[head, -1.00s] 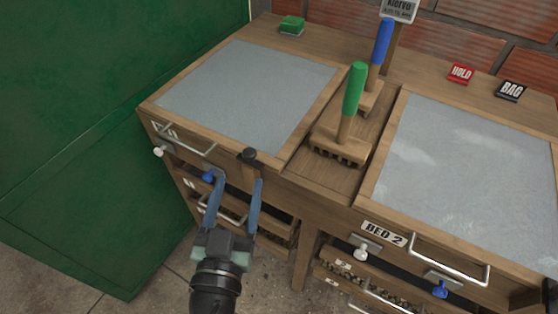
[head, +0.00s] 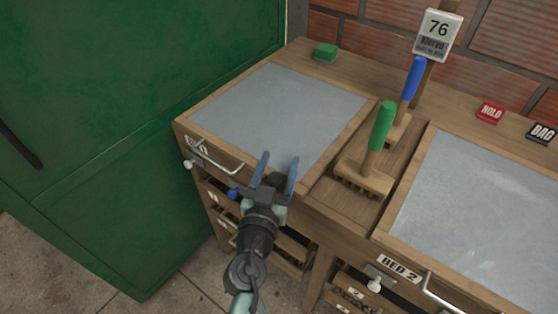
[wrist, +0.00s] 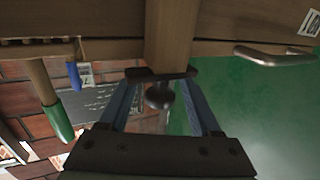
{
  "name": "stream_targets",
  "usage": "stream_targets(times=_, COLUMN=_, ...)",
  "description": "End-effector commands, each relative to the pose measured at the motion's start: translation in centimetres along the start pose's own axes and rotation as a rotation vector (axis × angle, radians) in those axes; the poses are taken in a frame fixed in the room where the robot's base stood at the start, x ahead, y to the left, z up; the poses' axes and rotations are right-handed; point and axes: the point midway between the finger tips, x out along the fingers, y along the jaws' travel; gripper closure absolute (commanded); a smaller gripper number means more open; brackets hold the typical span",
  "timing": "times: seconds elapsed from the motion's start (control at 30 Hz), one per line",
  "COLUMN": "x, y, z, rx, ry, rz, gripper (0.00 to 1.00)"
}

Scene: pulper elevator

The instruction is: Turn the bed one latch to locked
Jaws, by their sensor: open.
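Bed one is the left grey panel (head: 275,112) in the wooden bench, with a partly readable label (head: 196,144) on its front. In the wrist view, a dark round knob on a flat dark bar (wrist: 160,95), which looks like its latch, sits on a wooden post. My gripper (head: 280,156) is open at bed one's front right corner. In the wrist view its blue fingers (wrist: 161,84) stand on either side of the knob. I cannot tell whether they touch it. The gripper hides the latch in the head view, and its locked state cannot be told.
A metal handle (head: 220,164), a white knob (head: 189,164) and a blue knob (head: 233,194) are on bed one's front. A green-handled rake (head: 380,130) and a blue-handled tool (head: 411,85) stand right of it. The green cabinet (head: 130,100) closely borders the bench's left.

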Motion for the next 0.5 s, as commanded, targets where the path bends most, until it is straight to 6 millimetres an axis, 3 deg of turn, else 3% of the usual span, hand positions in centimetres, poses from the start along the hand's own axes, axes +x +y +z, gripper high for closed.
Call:
stream_targets(times=0.3, x=0.3, y=0.03, z=0.0, rx=0.0, ry=0.0, rz=0.0, gripper=0.36)
stream_targets(times=0.5, x=0.28, y=0.02, z=0.0, rx=0.0, ry=0.0, rz=0.0, gripper=0.7)
